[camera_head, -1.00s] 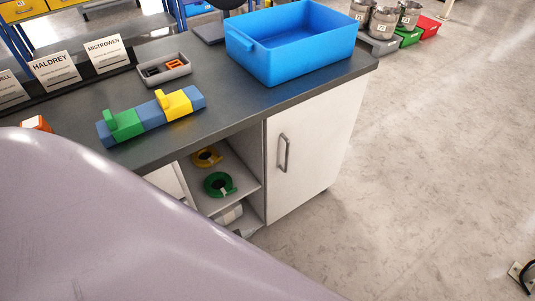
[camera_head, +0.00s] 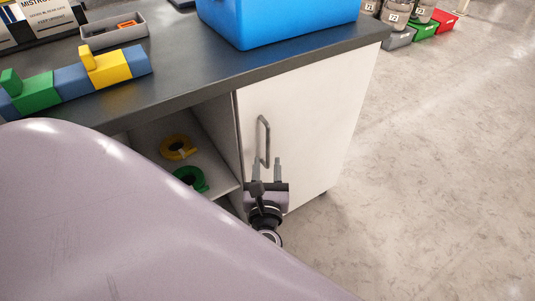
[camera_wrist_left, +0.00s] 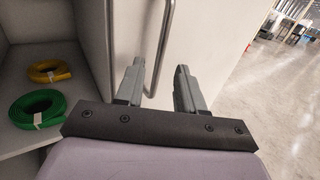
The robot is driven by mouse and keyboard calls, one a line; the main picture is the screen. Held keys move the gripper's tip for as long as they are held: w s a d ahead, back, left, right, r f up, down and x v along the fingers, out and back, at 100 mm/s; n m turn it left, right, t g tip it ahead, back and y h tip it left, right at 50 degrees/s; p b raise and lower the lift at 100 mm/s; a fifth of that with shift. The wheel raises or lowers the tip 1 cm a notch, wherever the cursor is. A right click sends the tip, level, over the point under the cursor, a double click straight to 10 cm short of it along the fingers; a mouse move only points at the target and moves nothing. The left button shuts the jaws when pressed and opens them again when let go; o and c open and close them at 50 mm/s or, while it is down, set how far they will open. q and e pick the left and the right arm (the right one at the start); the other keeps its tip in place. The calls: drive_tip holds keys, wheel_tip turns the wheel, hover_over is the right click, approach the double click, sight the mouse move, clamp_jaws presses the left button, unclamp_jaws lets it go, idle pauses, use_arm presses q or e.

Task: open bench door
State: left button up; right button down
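The white bench door (camera_head: 308,115) is closed at the right end of the bench, with a grey vertical bar handle (camera_head: 263,142) near its left edge. My left gripper (camera_head: 267,163) is in front of the door at the handle's lower end. In the left wrist view my left gripper (camera_wrist_left: 160,85) is open, with its two fingers apart. The handle (camera_wrist_left: 162,45) rises just beyond the fingers, nearer the left finger, and its lower end appears between them. I cannot tell whether they touch. My right gripper is not in view.
An open shelf left of the door holds a yellow roll (camera_head: 178,147) and a green roll (camera_head: 190,178). A blue bin (camera_head: 285,22), a grey tray (camera_head: 113,33) and colored blocks (camera_head: 75,78) stand on the dark benchtop (camera_head: 190,75).

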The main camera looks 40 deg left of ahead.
sight(268, 148)
use_arm(q)
drive_tip(key=shift+b+x, duration=0.4)
drive_tip(key=shift+x, duration=2.3)
clamp_jaws()
